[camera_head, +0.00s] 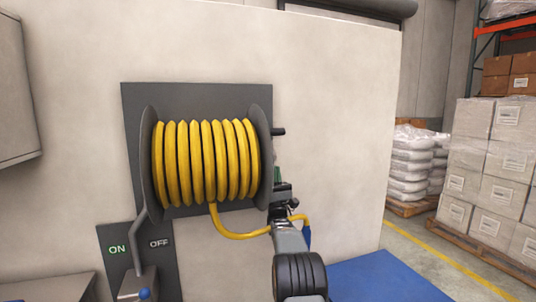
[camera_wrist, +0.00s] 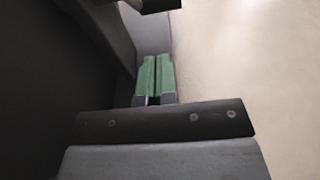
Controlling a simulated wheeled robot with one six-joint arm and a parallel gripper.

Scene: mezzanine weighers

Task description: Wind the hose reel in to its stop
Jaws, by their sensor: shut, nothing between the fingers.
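The hose reel (camera_head: 262,150) is mounted on a dark backplate on the wall, with yellow hose (camera_head: 205,160) wound in several turns between two grey flanges. A black handle peg (camera_head: 278,131) sticks out from the right flange, in its upper part. A length of hose hangs from the drum and loops right to a blue end piece (camera_head: 306,237), partly behind my arm. My gripper (camera_head: 277,174) is beside the right flange, below the peg. Its green fingers (camera_wrist: 155,75) are together and empty in the wrist view. A dark piece, perhaps the peg, shows at that view's top edge.
A panel marked ON and OFF (camera_head: 116,268) sits below the reel, with a blue-knobbed lever (camera_head: 145,294) near it. A blue surface (camera_head: 385,278) lies at lower right. Wrapped pallets (camera_head: 490,165) stand beyond the wall.

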